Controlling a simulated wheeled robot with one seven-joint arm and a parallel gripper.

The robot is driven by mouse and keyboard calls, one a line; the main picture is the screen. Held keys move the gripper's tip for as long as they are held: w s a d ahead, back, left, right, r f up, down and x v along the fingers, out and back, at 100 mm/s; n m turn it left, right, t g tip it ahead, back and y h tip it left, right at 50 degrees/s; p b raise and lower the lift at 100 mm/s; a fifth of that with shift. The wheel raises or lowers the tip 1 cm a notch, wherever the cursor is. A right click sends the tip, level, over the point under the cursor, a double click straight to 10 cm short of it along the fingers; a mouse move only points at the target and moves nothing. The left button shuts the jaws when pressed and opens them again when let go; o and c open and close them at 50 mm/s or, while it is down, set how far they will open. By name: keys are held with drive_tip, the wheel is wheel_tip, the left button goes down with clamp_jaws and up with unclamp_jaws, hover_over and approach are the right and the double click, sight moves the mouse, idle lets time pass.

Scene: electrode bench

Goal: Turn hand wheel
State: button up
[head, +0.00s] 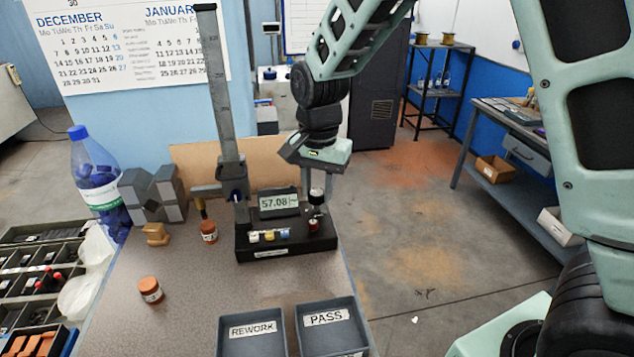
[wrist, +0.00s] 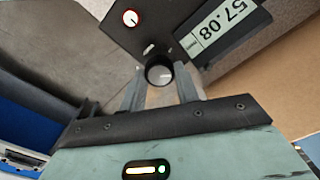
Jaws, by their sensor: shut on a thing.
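A black instrument (head: 288,243) with a tall post stands on the bench, its display (head: 278,202) reading 57.08. The hand wheel is a round black knob (wrist: 159,74) with a pale mark, on the instrument's right side; it also shows small in the head view (head: 316,197). My gripper (wrist: 160,86) has a finger on each side of the knob and is shut on it; in the head view my gripper (head: 317,182) points down onto it. A red-rimmed dial (wrist: 130,18) is near the knob. The exact finger contact is hard to see.
Two grey trays, REWORK (head: 252,346) and PASS (head: 333,343), sit at the bench front. A blue-capped bottle (head: 97,185) stands at the back left. Floor is open right of the bench.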

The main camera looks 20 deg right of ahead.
sight(319, 192)
drive_tip(key=shift+r+m+p, duration=0.1)
drive_tip(key=shift+m+p, duration=0.65)
drive_tip(key=shift+m, duration=1.25)
drive_tip(key=o, duration=0.7)
wheel_tip(319, 192, up, 17)
drive_tip(key=b, duration=0.3)
drive_tip(key=shift+s+r, duration=0.15)
drive_tip(key=shift+d, duration=0.1)
